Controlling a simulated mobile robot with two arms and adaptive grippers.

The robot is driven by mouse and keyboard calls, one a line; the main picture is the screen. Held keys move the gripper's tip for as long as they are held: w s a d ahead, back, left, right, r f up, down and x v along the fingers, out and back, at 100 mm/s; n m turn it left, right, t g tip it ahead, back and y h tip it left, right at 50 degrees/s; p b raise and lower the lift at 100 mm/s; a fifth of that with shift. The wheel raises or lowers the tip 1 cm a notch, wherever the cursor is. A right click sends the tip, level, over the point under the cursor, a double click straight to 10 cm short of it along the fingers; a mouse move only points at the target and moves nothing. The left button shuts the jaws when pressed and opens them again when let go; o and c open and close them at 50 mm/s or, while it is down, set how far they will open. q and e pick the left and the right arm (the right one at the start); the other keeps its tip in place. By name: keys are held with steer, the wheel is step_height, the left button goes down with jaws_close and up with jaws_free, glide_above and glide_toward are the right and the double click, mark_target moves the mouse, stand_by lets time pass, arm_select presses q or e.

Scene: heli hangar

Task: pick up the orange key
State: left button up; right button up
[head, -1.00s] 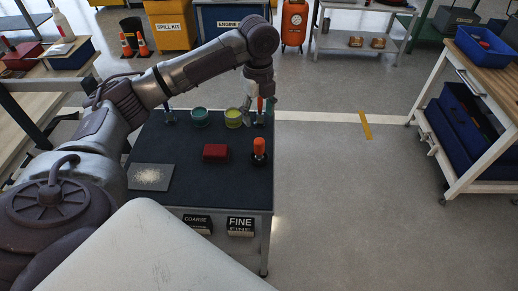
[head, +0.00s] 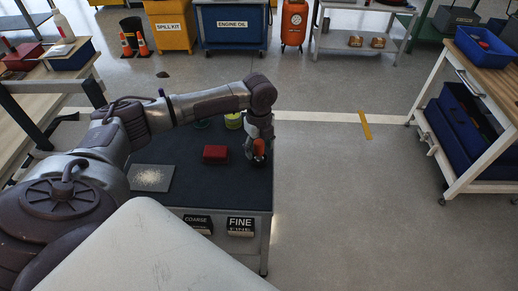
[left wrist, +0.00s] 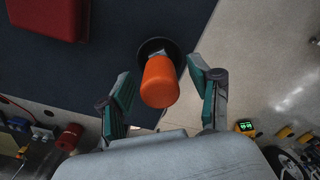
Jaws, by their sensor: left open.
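The orange key (head: 259,146) stands upright on a dark round base on the dark table top (head: 225,192), near the table's right edge. In the left wrist view the orange key (left wrist: 160,82) shows from above, between the fingers. My left gripper (head: 256,150) is at the key, coming down from above. In the left wrist view my left gripper (left wrist: 163,95) is open, one finger on each side of the orange handle, with a gap on both sides. The key's lower part is mostly hidden under its handle. My right gripper is not in view.
A red block (head: 215,153) lies just left of the key. A yellow-green cup (head: 234,120) and a partly hidden teal cup (head: 203,124) stand behind. Open floor lies to the right.

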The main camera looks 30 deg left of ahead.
arm_select(q)
steer(key=shift+f, duration=0.25)
jaws_close()
steer(key=shift+r, duration=0.15)
